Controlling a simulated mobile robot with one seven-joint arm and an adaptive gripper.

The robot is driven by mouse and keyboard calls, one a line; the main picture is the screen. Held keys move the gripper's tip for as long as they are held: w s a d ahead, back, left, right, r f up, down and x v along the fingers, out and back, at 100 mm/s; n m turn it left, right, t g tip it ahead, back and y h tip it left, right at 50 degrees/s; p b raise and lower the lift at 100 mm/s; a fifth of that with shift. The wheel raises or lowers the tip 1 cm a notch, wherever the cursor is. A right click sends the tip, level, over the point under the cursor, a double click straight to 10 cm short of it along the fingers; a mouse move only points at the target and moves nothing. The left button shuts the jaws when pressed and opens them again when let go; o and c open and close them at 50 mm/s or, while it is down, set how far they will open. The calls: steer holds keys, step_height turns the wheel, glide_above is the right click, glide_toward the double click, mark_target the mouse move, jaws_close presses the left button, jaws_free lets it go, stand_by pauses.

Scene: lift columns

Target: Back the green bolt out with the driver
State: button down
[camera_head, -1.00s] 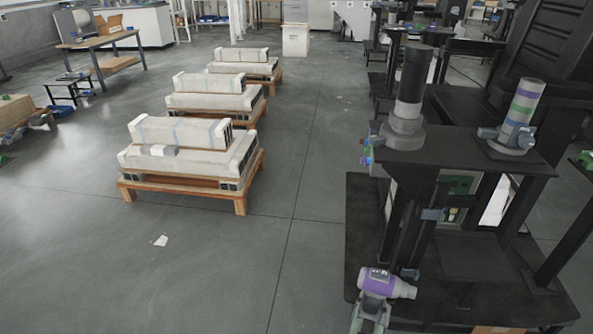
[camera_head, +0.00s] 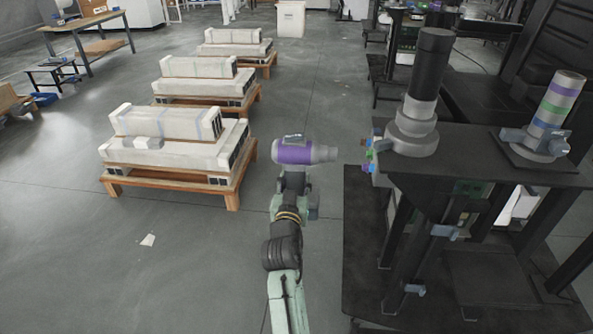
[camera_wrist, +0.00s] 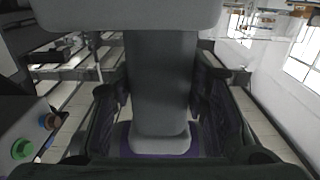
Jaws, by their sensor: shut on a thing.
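My gripper (camera_head: 293,172) is shut on the driver (camera_head: 292,153), a purple and grey tool held level, with its grey nose pointing right toward the column's bolts. A clear gap lies between nose and bolts. In the wrist view the driver's grey body (camera_wrist: 160,85) fills the middle, between the dark fingers of my gripper (camera_wrist: 160,110). In the head view the small coloured bolts sit at the table's left edge, too small to tell apart surely.
A black table (camera_head: 470,158) carries a black and grey column (camera_head: 425,85) and a striped column (camera_head: 555,110). Its dark frame stands right of my arm. White beams on wooden pallets (camera_head: 175,150) stand at the left. Open floor lies between.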

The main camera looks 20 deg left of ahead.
steer(key=shift+r, duration=0.65)
steer(key=shift+w+d+r+p, duration=0.15)
steer(key=shift+d+r+p, duration=0.05)
steer(key=shift+d+p, duration=0.15)
steer(key=shift+w+d+f+p, duration=0.1)
steer(key=shift+w+d+p, duration=0.25)
steer(key=shift+d, duration=0.6)
steer(key=shift+w+d+r+p, duration=0.15)
steer(key=shift+d+p, duration=0.45)
steer(key=shift+d, duration=0.3)
steer(key=shift+w+d+f+p, duration=0.2)
steer(key=shift+d+p, duration=0.25)
steer(key=shift+d, duration=0.5)
steer(key=shift+s, duration=0.1)
steer(key=shift+w+d+p, duration=0.25)
steer(key=shift+d+p, duration=0.15)
steer(key=shift+d, duration=0.4)
steer(key=shift+s+a+b, duration=0.15)
steer(key=shift+a+b, duration=0.15)
steer(key=shift+a, duration=0.2)
stand_by(1.6)
steer(key=shift+s+a+b, duration=0.25)
steer(key=shift+a+b, duration=0.1)
steer(key=shift+a, duration=0.55)
steer(key=shift+s+a+b, duration=0.25)
steer(key=shift+a+b, duration=0.15)
steer(key=shift+a, duration=0.45)
steer(key=shift+s+a+b, duration=0.25)
steer(key=shift+a+b, duration=0.1)
steer(key=shift+a, duration=0.55)
